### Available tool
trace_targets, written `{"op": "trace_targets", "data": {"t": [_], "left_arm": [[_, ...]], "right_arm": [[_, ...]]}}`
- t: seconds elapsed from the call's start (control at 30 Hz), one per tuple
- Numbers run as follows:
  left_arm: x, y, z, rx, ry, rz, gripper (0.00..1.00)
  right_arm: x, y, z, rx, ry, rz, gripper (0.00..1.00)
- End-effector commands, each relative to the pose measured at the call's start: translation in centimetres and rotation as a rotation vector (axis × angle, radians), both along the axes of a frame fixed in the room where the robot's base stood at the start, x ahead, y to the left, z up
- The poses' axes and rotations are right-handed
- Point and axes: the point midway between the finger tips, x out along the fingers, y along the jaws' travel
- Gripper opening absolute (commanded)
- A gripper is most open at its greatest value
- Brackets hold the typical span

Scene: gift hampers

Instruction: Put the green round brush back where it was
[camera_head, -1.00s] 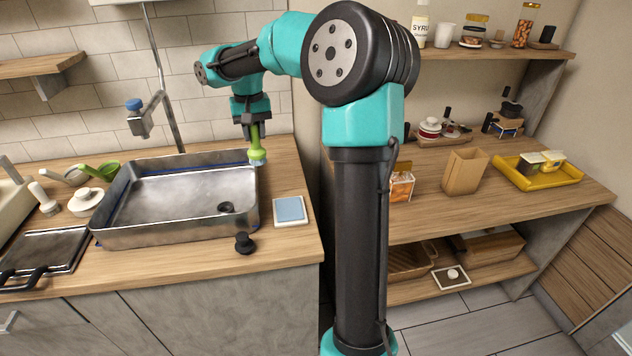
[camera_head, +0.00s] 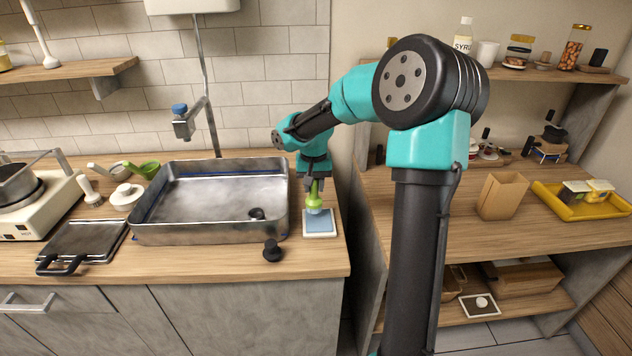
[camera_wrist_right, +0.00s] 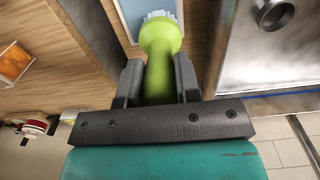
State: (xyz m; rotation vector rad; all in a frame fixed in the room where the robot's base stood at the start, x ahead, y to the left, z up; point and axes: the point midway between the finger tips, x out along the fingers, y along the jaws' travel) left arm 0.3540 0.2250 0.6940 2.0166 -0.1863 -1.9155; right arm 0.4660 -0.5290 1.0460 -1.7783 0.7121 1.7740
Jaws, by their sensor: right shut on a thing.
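The green round brush (camera_head: 313,196) is upright in my right gripper (camera_head: 314,186), bristles down. The gripper is shut on its handle. The brush is over the blue pad in a white tray (camera_head: 320,233), right of the sink; I cannot tell whether the bristles touch the pad. In the right wrist view the brush (camera_wrist_right: 160,45) sits between the two fingers (camera_wrist_right: 158,85), its pale bristles in front of the blue pad (camera_wrist_right: 133,12). My left gripper is not in view.
The metal sink basin (camera_head: 140,232) stands just left of the brush. A black stopper (camera_head: 272,251) lies on the counter (camera_head: 210,262) in front. A griddle pan (camera_head: 85,240) is at the left. Shelves with a paper bag (camera_head: 502,195) and yellow tray (camera_head: 565,208) stand at the right.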

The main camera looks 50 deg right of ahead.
Motion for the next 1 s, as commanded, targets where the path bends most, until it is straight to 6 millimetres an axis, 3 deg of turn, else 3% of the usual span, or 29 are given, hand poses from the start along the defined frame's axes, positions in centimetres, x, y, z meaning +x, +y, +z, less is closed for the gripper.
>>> {"op": "trace_targets", "data": {"t": [0.7,1.0], "left_arm": [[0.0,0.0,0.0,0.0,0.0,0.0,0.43],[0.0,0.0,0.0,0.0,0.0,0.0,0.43]], "right_arm": [[8.8,-10.0,-1.3,0.0,0.0,-0.002,0.07],[9.7,-11.2,-1.4,0.0,0.0,0.0,0.07]]}}
